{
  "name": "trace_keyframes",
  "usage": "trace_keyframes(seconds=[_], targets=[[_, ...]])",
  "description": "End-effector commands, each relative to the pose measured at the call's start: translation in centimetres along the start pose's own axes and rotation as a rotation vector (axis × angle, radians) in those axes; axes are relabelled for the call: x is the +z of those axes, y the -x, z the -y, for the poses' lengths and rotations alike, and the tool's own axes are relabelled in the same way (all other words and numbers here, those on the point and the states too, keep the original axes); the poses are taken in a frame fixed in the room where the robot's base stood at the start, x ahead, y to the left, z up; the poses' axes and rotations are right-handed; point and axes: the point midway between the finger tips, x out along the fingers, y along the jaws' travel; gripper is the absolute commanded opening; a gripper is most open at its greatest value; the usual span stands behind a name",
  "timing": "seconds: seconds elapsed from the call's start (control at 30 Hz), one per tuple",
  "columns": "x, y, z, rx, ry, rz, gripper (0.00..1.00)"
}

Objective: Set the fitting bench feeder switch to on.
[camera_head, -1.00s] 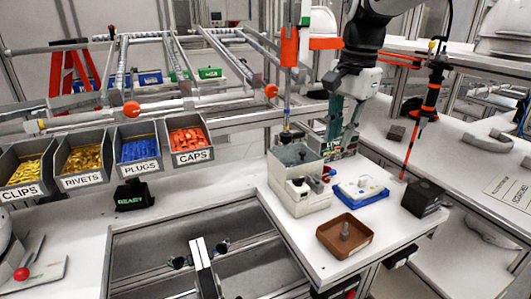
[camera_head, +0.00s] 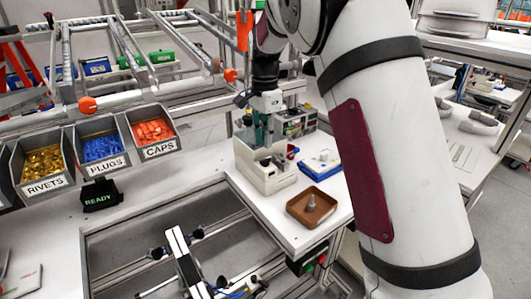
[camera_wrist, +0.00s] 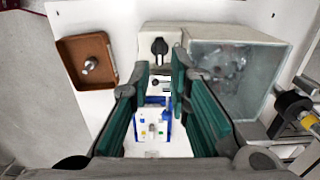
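The feeder is a pale box (camera_head: 262,172) on the right part of the bench in the head view. In the wrist view its clear-sided hopper (camera_wrist: 240,75) is at the right. Beside the hopper, a black knob (camera_wrist: 159,46) and a small metal lever (camera_wrist: 160,83) show on a pale surface; I cannot tell for sure which is the switch or its setting. My gripper (camera_wrist: 160,72) is open, with green-padded fingers either side of the lever and the knob just beyond the tips. In the head view my gripper (camera_head: 261,136) is over the feeder; contact is unclear.
A brown tray (camera_head: 324,217) with a metal part stands in front, and a blue tray (camera_head: 317,174) with a white piece lies right of the feeder. Labelled bins (camera_head: 101,152) stand at left. My arm hides much of the right side.

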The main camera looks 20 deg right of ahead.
Motion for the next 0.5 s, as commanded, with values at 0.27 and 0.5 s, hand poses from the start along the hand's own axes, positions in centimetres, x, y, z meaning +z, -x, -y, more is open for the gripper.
trace_keyframes(seconds=[0.27,0.5], targets=[[0.0,-4.4,-0.1,0.002,0.0,0.0,0.17],[0.0,-5.8,0.0,0.0,0.0,0.0,0.17]])
